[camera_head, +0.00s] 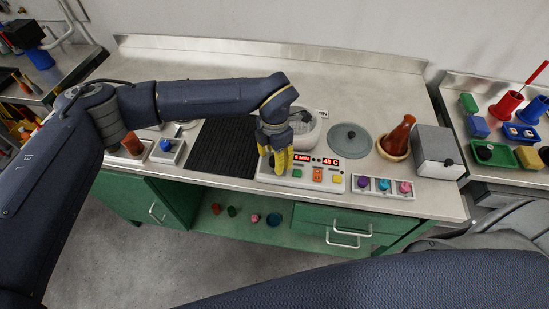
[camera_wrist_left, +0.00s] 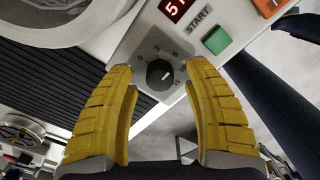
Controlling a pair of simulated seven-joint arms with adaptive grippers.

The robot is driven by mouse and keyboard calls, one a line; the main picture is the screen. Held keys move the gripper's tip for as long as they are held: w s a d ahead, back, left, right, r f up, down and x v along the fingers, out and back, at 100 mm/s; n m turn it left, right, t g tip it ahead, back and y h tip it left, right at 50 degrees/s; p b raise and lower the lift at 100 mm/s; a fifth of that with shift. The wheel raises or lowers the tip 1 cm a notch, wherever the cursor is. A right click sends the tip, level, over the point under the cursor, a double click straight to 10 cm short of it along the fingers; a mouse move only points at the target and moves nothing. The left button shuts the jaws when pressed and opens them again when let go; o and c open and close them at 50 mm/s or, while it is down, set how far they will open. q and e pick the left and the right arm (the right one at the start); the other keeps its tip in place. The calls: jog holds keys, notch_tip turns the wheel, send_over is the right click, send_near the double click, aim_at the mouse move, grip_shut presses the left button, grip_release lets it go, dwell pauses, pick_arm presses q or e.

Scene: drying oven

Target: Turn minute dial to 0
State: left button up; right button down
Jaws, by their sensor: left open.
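The minute dial (camera_wrist_left: 160,75) is a round black knob on a grey plate with small markings around it, seen in the left wrist view. The knob's white line points to the right and slightly up, but I cannot read the setting for sure. My left gripper (camera_wrist_left: 158,68) is open, its yellow fingers on either side of the dial; contact cannot be told. In the head view the left gripper (camera_head: 277,163) is over the left end of the white control panel (camera_head: 300,183) and hides the dial. The panel's red displays read 5 MIN and 48 C. My right gripper is not in view.
A green START button (camera_wrist_left: 216,40) is beside the dial. A white round basin (camera_head: 309,138) stands behind the panel, and a black ribbed mat (camera_head: 222,150) lies left. A rack of coloured knobs (camera_head: 383,186), a grey lid (camera_head: 348,140) and an amber flask (camera_head: 399,136) are to the right.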

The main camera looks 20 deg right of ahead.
pick_arm(q)
jog(key=shift+f, duration=0.3)
jog(key=shift+c, duration=0.5)
grip_shut()
